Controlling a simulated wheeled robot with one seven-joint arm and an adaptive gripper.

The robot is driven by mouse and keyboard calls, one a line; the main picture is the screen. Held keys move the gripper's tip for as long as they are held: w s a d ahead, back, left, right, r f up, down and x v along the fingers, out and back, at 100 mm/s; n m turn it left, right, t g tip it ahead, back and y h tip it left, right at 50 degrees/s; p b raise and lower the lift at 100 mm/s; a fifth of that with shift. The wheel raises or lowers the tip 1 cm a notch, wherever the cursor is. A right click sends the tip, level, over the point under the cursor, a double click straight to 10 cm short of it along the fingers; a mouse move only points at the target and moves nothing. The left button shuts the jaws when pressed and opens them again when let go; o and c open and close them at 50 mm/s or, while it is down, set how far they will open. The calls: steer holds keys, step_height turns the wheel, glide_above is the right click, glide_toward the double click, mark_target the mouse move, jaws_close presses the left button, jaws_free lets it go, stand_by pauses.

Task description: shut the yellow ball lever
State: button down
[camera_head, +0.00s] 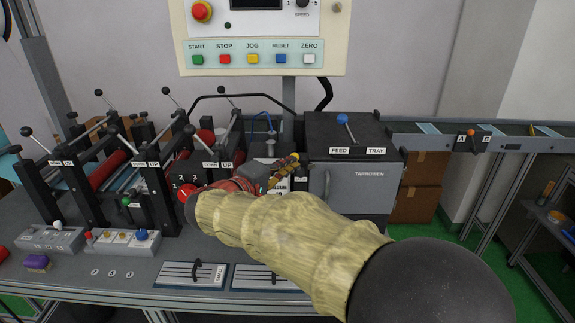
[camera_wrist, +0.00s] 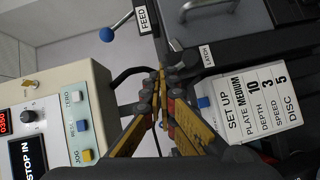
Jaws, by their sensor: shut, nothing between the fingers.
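I cannot make out a lever with a clearly yellow ball in either view; it may be hidden behind my arm or too small to tell. My gripper (camera_head: 291,163) is in front of the grey cabinet's left side, with its yellow-and-black fingers together and empty. In the wrist view the fingertips (camera_wrist: 158,76) meet beside the cabinet's edge, near the FEED and LATCH labels. A lever with a blue ball (camera_head: 342,119) stands on the cabinet top; its ball also shows in the wrist view (camera_wrist: 106,34), apart from the fingers.
The grey cabinet (camera_head: 340,187) stands right of the rollers. Several black-ball levers (camera_head: 112,129) rise from the roller frames at left. A control panel (camera_head: 258,55) hangs behind. A knob box (camera_head: 122,242) sits at front left. A setup card (camera_wrist: 259,105) is near my fingers.

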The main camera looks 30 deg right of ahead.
steer(key=shift+s+d+r+m+y+b, duration=0.25)
steer(key=shift+d+m+y+b, duration=0.2)
steer(key=shift+m+b, duration=0.25)
stand_by(1.6)
steer(key=shift+a, duration=0.15)
